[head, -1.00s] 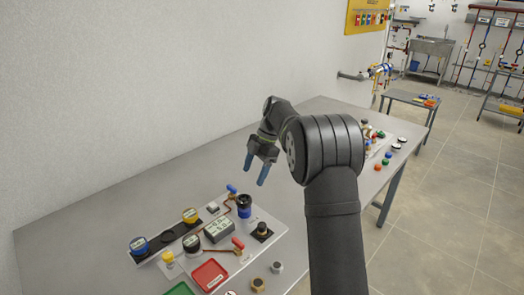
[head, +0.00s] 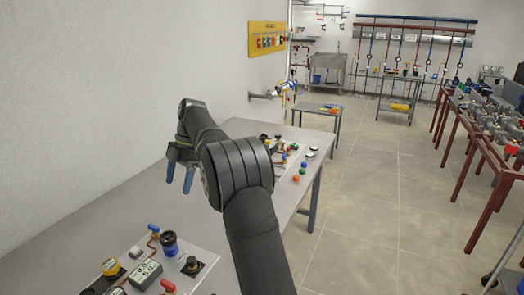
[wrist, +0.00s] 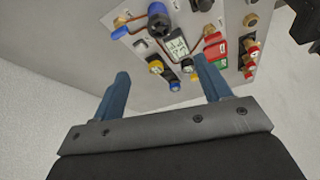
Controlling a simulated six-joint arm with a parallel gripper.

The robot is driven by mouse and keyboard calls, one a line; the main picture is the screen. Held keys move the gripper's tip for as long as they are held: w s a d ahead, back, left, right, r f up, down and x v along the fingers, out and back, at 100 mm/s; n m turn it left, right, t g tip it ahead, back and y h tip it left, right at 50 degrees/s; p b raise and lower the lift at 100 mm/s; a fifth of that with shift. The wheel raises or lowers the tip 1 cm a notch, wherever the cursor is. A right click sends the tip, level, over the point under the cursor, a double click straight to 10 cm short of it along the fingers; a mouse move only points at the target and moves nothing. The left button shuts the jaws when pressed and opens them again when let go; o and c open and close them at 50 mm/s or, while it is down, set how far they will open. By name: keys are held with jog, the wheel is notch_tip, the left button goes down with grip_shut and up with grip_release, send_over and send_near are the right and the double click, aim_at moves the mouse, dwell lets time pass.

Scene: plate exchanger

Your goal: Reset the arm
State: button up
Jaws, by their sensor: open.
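My gripper (head: 180,172) hangs over the grey table in the head view, to the left of my bent arm. Its two blue fingers are spread apart with nothing between them. They point downward, clear of the table top. In the wrist view my gripper (wrist: 160,85) also shows open and empty, with the board of parts beyond the fingers.
The grey table (head: 120,215) carries a parts board (head: 205,257) with gauges, valves and a meter in front. A second group of parts (head: 280,155) lies at its far end. A white wall stands left; open tiled floor (head: 370,200) lies right.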

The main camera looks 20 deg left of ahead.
aim_at(168, 235)
jog(key=x, duration=1.7)
jog(key=shift+s+f, duration=0.1)
jog(key=shift+f, duration=0.1)
